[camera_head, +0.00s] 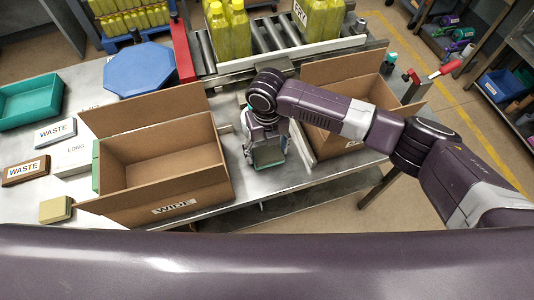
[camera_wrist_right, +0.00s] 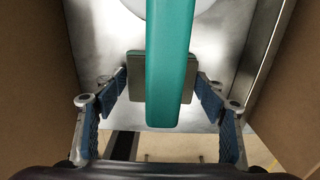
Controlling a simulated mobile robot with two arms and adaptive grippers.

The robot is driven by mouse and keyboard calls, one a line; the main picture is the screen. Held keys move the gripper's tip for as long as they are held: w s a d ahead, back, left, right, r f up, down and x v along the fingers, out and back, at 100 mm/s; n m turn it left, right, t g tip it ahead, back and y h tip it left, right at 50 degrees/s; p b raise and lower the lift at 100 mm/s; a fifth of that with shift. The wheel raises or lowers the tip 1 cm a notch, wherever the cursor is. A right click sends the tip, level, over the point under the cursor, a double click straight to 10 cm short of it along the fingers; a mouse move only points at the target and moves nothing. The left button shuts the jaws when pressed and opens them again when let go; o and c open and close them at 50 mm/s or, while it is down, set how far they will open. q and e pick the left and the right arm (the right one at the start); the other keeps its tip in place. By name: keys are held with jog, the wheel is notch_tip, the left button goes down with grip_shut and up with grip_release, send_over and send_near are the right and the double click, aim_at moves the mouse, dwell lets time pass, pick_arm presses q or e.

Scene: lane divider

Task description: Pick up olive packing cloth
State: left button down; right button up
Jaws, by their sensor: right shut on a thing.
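My left gripper is not in view.
An open box marked WIDE (camera_head: 185,180) stands left of the gripper and another open box (camera_head: 335,140) right of it. Rollers run behind.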

aim_at(267, 154)
jog(key=shift+s+r+b, duration=0.1)
jog(key=shift+r+b, duration=0.15)
jog(key=shift+b, duration=0.35)
notch_tip(267, 154, up, 6)
jog(key=shift+r+b, duration=0.15)
jog(key=shift+b, duration=1)
jog(key=s+d+b, duration=0.2)
jog(key=s+d, duration=0.1)
jog(key=s, duration=0.6)
jog(key=s+d+b, duration=0.1)
jog(key=s+d, duration=0.2)
jog(key=s, duration=0.6)
jog(key=shift+s+b, duration=0.4)
jog(key=shift+d+r, duration=0.1)
jog(key=o, duration=0.4)
jog(key=shift+c, duration=1.4)
